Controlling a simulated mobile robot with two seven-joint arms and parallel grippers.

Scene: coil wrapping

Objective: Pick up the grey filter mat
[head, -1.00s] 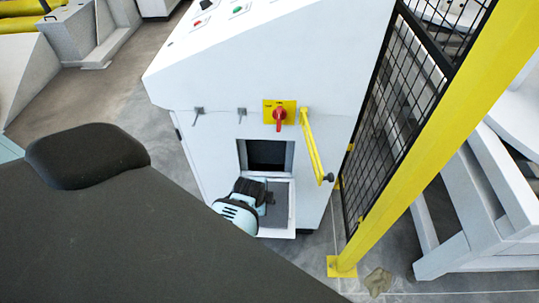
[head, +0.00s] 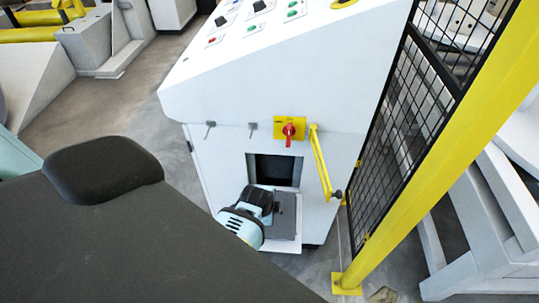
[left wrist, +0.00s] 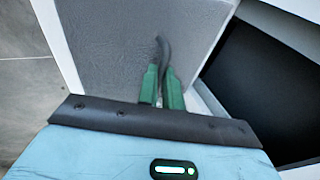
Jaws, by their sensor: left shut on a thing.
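The grey filter mat (left wrist: 105,40) fills the upper left of the left wrist view as a flat grey sheet against a white panel. In the head view the grey mat (head: 286,216) lies on the white open flap (head: 290,246) below the cabinet's opening. My left gripper (head: 270,204) is at the mat's left side. In the left wrist view its green fingers (left wrist: 161,75) are shut on a dark curved strip (left wrist: 164,50) at the mat. My right gripper is not in view.
The white cabinet (head: 235,100) has a dark opening (head: 274,170), a red-on-yellow switch (head: 289,130) and a yellow handle (head: 321,163). A yellow post (head: 430,150) with black mesh fence (head: 405,110) stands close on the right.

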